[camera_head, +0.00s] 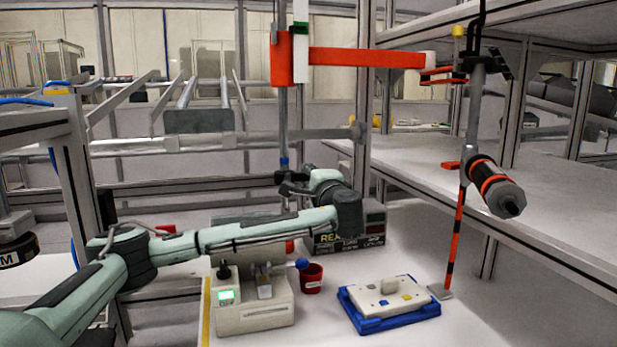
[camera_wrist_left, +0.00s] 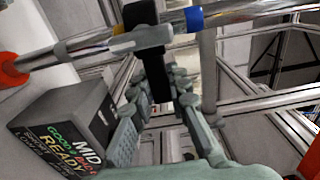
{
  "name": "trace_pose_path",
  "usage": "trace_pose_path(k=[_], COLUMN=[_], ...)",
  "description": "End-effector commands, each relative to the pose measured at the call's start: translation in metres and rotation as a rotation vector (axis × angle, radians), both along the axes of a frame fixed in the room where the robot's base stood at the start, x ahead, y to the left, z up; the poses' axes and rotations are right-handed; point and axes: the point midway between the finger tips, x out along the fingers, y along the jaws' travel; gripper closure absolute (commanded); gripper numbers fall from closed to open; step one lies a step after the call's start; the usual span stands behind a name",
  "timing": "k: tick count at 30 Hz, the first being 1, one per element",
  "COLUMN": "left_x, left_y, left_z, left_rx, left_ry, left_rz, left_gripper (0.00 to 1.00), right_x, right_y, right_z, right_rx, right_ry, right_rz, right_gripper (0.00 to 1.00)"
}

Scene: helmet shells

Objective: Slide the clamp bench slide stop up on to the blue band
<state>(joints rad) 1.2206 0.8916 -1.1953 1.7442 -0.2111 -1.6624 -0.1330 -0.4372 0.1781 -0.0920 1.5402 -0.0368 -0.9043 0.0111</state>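The clamp bench post (camera_head: 283,120) stands upright behind the table, with a blue band (camera_head: 284,161) around it. The dark slide stop (camera_head: 291,183) sits on the post a little below the band. In the left wrist view the post runs across the top, with the blue band (camera_wrist_left: 194,18) just right of the stop's grey collar (camera_wrist_left: 142,40), a small gap apart. The stop's black bar (camera_wrist_left: 155,72) lies between the fingers of my left gripper (camera_wrist_left: 160,88), which appears shut on it. In the head view this gripper (camera_head: 303,183) is partly hidden. My right gripper is out of view.
A dark lettered box (camera_head: 345,238) stands near my left wrist. The white table holds a beige device (camera_head: 252,312), a red cup (camera_head: 311,279) and a blue tray (camera_head: 388,322). A red clamp arm (camera_head: 360,58) juts right from the post. An orange-black tool (camera_head: 490,180) hangs right.

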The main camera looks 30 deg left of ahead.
Motion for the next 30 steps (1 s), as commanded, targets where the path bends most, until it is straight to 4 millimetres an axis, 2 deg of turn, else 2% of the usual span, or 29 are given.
trace_pose_path(k=[3, 14, 24, 30], left_x=[0.000, 0.000, 0.000, 0.000], left_y=[0.000, 0.000, -0.001, 0.000], left_z=[0.000, 0.003, 0.062, 0.068], left_rx=[0.000, -0.001, -0.002, 0.001], left_ry=[0.000, -0.001, -0.004, -0.003], left_rz=[0.000, 0.000, -0.001, -0.001], left_gripper=[1.00, 1.00, 1.00, 1.00], right_x=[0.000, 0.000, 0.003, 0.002], right_y=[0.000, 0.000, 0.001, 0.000], right_z=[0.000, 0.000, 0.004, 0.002], right_rx=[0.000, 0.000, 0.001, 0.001], right_ry=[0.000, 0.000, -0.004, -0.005], right_rz=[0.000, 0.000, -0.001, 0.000], right_gripper=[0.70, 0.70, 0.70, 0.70])
